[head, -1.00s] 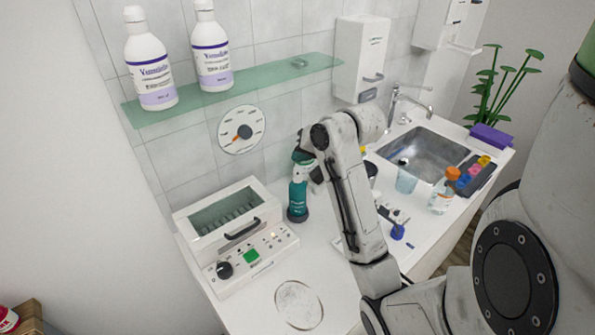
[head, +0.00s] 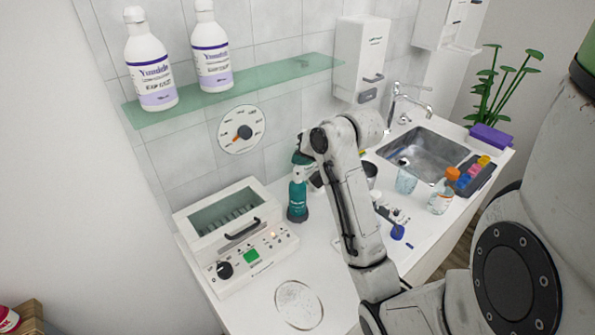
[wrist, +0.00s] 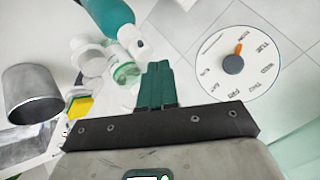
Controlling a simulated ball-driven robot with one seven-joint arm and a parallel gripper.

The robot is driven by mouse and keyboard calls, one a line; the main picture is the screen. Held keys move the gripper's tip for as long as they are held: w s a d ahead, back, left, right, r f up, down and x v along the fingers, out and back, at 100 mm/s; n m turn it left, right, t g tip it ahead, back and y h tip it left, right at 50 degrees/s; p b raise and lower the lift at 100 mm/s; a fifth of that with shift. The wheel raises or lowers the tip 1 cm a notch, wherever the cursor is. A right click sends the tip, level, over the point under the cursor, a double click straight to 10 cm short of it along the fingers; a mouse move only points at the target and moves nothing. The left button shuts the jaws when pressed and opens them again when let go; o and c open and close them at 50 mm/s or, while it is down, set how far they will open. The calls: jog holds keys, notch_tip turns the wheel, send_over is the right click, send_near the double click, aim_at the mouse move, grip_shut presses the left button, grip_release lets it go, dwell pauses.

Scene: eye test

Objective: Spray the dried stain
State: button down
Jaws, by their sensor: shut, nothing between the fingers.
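A teal spray bottle (head: 298,197) stands upright on the white counter, behind the lab device's right side; its upper part is partly hidden by my arm. Part of a teal bottle (wrist: 107,15) also shows at the top of the wrist view. A round, pale, mottled patch with a thin outline (head: 299,305), which looks like the stain, lies flat near the counter's front. My gripper's teal fingers (wrist: 159,70) are shut and empty in the wrist view, apart from the bottle. In the head view, my arm mostly hides the gripper.
A white device with a glass lid (head: 235,238) stands left of the bottle. A round dial (head: 241,130) and a glass shelf (head: 268,78) with two white bottles are on the wall. A sink (head: 425,153), an orange-capped bottle (head: 440,198) and small items lie right of my arm.

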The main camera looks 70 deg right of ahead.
aim_at(301, 169)
jog(key=shift+f, duration=0.65)
dwell(0.7)
jog(key=shift+r, duration=0.1)
jog(key=shift+r+p, duration=1)
jog(key=shift+p, duration=0.2)
notch_tip(301, 169, up, 2)
jog(key=p, duration=0.2)
jog(key=shift+r+p, duration=0.2)
jog(key=shift+p, duration=0.2)
notch_tip(301, 169, up, 2)
jog(key=shift+r+p, duration=0.1)
jog(key=shift+p, duration=0.65)
jog(key=shift+r, duration=0.7)
